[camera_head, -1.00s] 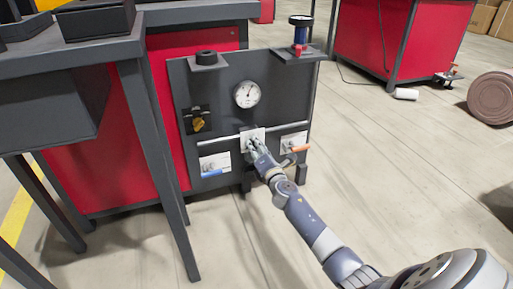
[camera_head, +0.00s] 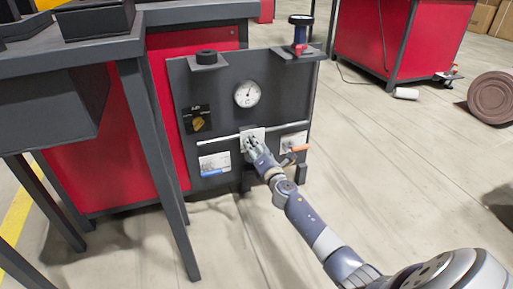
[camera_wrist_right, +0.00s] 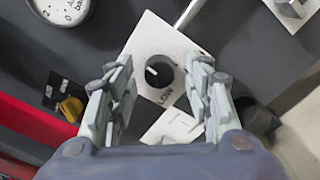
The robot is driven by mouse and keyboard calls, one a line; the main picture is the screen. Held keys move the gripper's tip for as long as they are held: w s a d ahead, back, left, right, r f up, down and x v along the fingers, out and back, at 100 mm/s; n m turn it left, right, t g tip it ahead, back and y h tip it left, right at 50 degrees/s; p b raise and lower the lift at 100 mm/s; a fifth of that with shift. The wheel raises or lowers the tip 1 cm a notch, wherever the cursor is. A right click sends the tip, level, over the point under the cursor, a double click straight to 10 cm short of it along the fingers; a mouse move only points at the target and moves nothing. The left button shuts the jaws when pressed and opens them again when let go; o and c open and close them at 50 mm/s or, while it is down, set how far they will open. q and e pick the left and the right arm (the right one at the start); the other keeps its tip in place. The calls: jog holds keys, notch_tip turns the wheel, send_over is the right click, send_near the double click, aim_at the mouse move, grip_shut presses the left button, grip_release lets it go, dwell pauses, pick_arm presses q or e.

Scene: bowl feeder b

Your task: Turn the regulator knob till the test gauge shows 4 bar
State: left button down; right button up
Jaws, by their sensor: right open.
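The regulator knob (camera_wrist_right: 159,72) is black with a white pointer mark, on a white plate (camera_wrist_right: 150,36) with the word LOW below it. My right gripper (camera_wrist_right: 160,84) is open, its fingers on either side of the knob with visible gaps, so it does not grip it. In the head view my right gripper (camera_head: 251,145) reaches the panel's middle plate and hides the knob. A round white gauge (camera_head: 247,94) is above it on the dark panel; it is partly in the wrist view (camera_wrist_right: 60,8). Its reading is too small to tell. My left gripper is out of view.
A yellow switch (camera_head: 198,124) is left of the gauge. A plate with a blue lever (camera_head: 212,173) is at lower left, an orange lever (camera_head: 299,149) at right. A dark table leg (camera_head: 158,165) is at left.

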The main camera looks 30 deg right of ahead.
jog(key=shift+s, duration=0.1)
jog(key=v, duration=1.1)
jog(key=shift+s, duration=0.4)
